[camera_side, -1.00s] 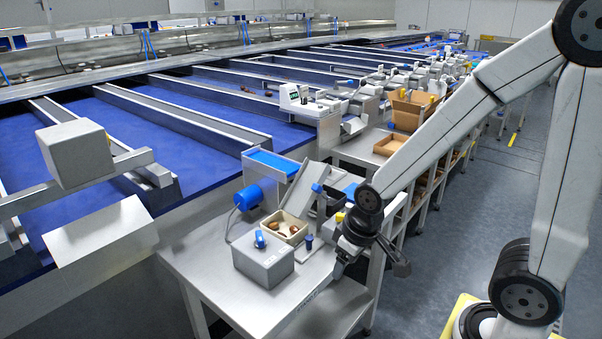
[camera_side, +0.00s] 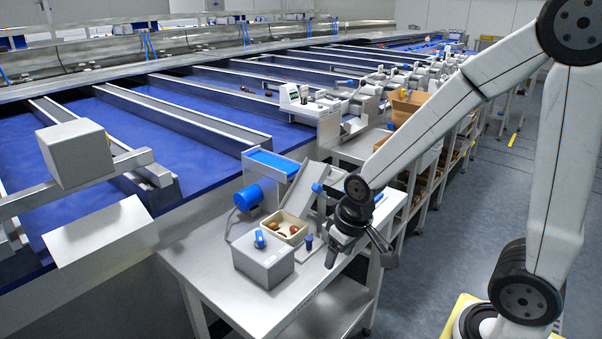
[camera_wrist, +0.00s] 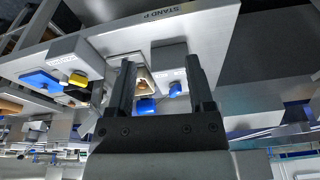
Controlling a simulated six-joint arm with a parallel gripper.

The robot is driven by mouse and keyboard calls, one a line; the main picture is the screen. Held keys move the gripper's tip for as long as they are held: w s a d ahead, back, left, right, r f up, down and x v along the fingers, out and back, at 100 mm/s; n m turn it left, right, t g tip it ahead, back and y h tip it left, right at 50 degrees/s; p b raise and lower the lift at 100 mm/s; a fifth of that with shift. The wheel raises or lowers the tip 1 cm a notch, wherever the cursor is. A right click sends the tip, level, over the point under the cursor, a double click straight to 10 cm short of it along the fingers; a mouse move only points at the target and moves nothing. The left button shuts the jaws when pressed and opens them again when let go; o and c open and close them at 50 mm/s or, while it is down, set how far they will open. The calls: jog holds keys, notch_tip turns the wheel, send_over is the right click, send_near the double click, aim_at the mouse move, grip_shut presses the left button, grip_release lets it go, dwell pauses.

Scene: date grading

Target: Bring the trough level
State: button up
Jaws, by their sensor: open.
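The trough (camera_side: 303,190) is a pale grey chute in the side view, sloping down from the small blue belt toward a cream tray. It is steeply tilted. A blue knob (camera_side: 317,187) sits at its right side. The cream tray (camera_side: 271,225) at its lower end holds brown dates (camera_side: 284,229). My gripper (camera_side: 331,258) is open and empty above the bench's right edge, right of the tray. In the wrist view my gripper (camera_wrist: 160,75) has its fingers wide apart, with the tray and blue knobs beyond them. The trough cannot be made out clearly there.
A grey box (camera_side: 264,261) with a blue switch (camera_side: 259,239) stands in front of the tray. A short blue post (camera_side: 309,242) stands beside my gripper. A blue motor (camera_side: 249,196) is left of the trough. The bench's front (camera_side: 225,295) is clear.

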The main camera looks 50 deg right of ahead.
jog(key=w+d+r+m+g, duration=0.1)
jog(key=w+d+r+m, duration=0.1)
jog(key=w+d+m, duration=0.35)
jog(key=w+d+r+m, duration=0.2)
jog(key=w+d+m, duration=0.1)
jog(key=w, duration=0.5)
notch_tip(320, 180, up, 3)
jog(key=m+g, duration=0.1)
jog(key=m, duration=0.7)
send_over(317, 185)
jog(key=shift+w+a+f, duration=0.1)
jog(key=shift+a+f, duration=0.05)
jog(key=shift+f, duration=0.05)
jog(key=shift+w+d+r, duration=0.1)
jog(key=shift+w+d, duration=0.05)
jog(key=shift+d, duration=0.3)
jog(key=shift+f, duration=3.9)
jog(key=shift+c, duration=0.2)
grip_shut()
